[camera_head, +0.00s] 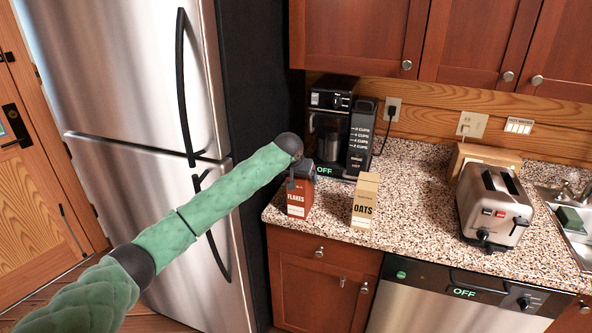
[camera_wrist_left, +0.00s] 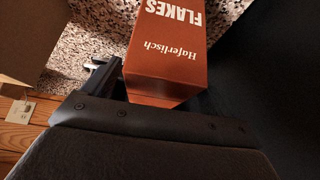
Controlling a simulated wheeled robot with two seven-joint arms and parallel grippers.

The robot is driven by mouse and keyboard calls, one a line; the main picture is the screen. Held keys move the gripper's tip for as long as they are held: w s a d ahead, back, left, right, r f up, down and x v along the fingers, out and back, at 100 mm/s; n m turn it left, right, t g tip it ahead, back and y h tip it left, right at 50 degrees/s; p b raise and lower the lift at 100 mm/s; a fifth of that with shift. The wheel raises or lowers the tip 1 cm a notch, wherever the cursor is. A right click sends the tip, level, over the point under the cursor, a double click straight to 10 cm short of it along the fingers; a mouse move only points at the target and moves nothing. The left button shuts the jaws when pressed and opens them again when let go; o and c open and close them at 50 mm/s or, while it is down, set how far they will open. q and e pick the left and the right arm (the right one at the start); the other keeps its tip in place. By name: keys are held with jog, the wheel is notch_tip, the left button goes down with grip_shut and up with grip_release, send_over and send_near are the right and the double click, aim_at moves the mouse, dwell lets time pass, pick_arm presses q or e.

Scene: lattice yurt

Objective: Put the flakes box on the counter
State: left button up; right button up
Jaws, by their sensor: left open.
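The flakes box (camera_head: 298,203) is a reddish-brown carton with white lettering, standing on the speckled counter (camera_head: 405,205) near its left end. My left gripper (camera_head: 293,182) is at the top of the box, its dark fingers partly hidden behind the arm's end and the box. In the left wrist view the box (camera_wrist_left: 165,55) shows large, with its lettering upside down, and reaches in between the fingers of the open gripper (camera_wrist_left: 155,95). I cannot tell whether a finger touches it. My right gripper is not in view.
A tan oats box (camera_head: 365,200) stands to the right of the flakes box. A coffee maker (camera_head: 330,125) is behind them. A toaster (camera_head: 494,208) and a sink (camera_head: 572,225) are further right. The fridge (camera_head: 130,60) is left of the counter. Counter between oats and toaster is clear.

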aim_at(293, 196)
pick_arm(q)
jog(key=b+v, duration=0.3)
jog(key=v, duration=0.7)
jog(key=shift+s+r, duration=0.25)
jog(key=shift+r, duration=0.05)
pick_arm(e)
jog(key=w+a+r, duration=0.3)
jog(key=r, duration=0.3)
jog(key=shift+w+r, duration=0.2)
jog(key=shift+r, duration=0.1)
